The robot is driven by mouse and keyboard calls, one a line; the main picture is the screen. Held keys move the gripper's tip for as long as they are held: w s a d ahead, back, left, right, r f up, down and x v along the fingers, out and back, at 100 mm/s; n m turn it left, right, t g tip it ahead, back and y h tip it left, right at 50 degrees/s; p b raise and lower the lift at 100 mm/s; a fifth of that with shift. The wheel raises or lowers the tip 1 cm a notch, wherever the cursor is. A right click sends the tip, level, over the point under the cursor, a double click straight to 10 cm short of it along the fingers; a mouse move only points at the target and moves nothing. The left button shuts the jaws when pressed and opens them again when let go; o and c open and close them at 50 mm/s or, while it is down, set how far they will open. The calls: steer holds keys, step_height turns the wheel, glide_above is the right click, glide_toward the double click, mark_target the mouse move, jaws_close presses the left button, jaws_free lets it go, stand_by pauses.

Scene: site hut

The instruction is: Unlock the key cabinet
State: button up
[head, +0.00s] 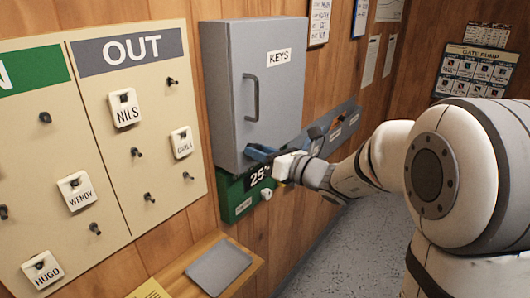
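The grey key cabinet (242,105), labelled KEYS, hangs on the wood wall with its door closed. A dark vertical handle (252,97) is on the left of its door. The fingers are close to or touching the door; I cannot tell which. They hide that patch of the door, and no lock or key is visible there. I cannot tell whether the fingers are open or shut, or hold anything.
A green box (236,197) reading 25 is mounted just below the cabinet. A grey rack (336,130) is on the wall to the right. The tag board (112,190) with pegs and name tags is left. A shelf (180,275) with a grey pad (218,266) is below.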

steer(key=c, duration=0.5)
steer(key=shift+d, duration=0.35)
steer(key=n+b, duration=0.6)
steer(key=b, duration=0.3)
steer(key=n+b, duration=0.6)
steer(key=b, duration=0.4)
steer(key=n+b, duration=0.5)
steer(key=b, duration=0.4)
steer(key=shift+s+a+n+b, duration=0.2)
steer(key=shift+a+n+b, duration=0.1)
steer(key=shift+a+n, duration=0.1)
steer(key=shift+r, duration=0.1)
